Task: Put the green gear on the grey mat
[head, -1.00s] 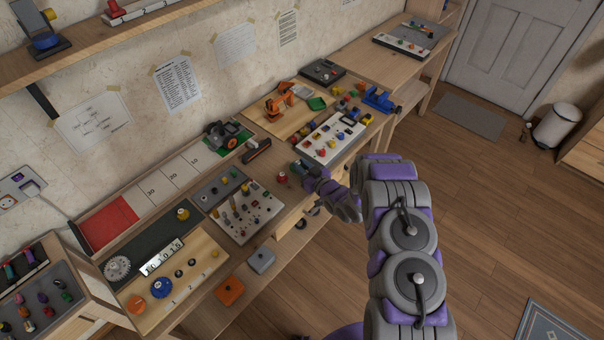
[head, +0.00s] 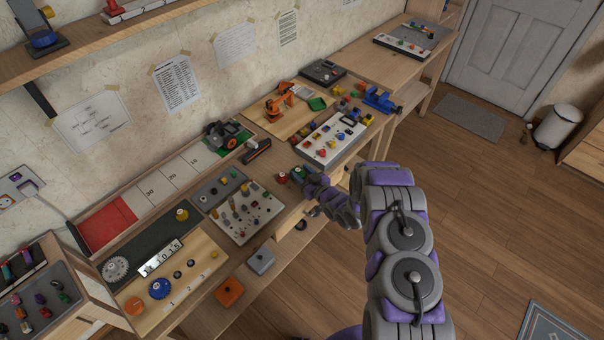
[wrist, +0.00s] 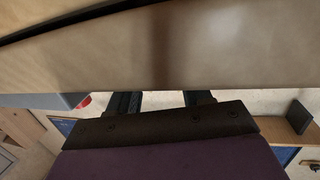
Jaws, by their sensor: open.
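My gripper (head: 299,175) is at the front edge of the long workbench, beside a small red piece (head: 282,176). In the wrist view its two dark fingers (wrist: 160,100) are apart, with nothing seen between them. A small dark green patch shows at the gripper's tip in the head view; I cannot tell whether it is the green gear or part of the gripper. No toothed green gear can be made out clearly. A grey mat-like surface (head: 428,31) lies on the far bench, but I cannot tell whether it is the task's grey mat.
A white board with coloured knobs (head: 322,150) lies right of my gripper, a pegboard panel (head: 262,222) left of it. An orange robot-arm model (head: 280,106) stands behind. In the wrist view a broad pale wooden surface (wrist: 220,45) fills the top, close by. Open floor lies right.

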